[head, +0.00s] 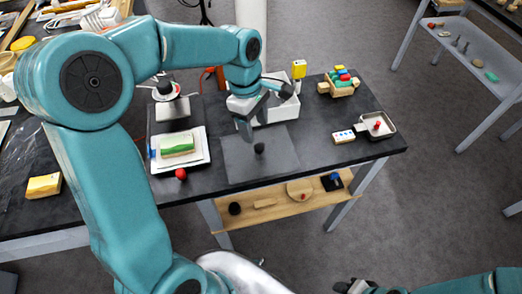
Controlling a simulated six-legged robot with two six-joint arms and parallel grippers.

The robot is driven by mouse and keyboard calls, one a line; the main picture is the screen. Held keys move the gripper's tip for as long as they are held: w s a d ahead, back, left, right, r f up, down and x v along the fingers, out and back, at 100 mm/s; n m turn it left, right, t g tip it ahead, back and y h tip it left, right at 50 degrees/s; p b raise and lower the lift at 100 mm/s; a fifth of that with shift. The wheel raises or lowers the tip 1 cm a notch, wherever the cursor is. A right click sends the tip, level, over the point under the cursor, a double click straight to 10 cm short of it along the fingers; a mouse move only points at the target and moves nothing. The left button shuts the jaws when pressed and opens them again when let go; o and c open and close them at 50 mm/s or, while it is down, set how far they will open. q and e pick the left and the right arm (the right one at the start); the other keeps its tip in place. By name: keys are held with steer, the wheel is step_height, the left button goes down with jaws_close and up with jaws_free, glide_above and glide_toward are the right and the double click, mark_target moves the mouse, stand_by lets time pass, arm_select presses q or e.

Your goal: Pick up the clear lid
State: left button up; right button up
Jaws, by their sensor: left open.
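A flat, see-through grey square with a black knob in its middle, which looks like the clear lid (237,162), lies on the dark table top near its front edge. My left gripper (257,120) reaches down from above and is just behind the knob, apart from it. Its jaws are open and hold nothing. Part of a white box (283,110) behind is hidden by the gripper. Of my right arm, a dark end (355,287) shows at the bottom edge; its jaws cannot be made out.
Left of the lid are a white tray (204,165) with a green-and-cream block and a red ball (181,174). To the right are a domino-like block (344,136), a small tray (388,123) and a toy cart (341,88). A wooden shelf (275,201) is below.

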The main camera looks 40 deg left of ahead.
mark_target(259, 146)
arm_select(q)
steer(key=shift+s+d+f, duration=0.1)
steer(key=shift+s+f, duration=0.1)
steer(key=shift+f, duration=1)
steer(key=f, duration=0.2)
steer(key=d+f, duration=0.1)
steer(key=f, duration=0.1)
steer(key=shift+w+f, duration=0.1)
steer(key=shift+f, duration=0.15)
jaws_close()
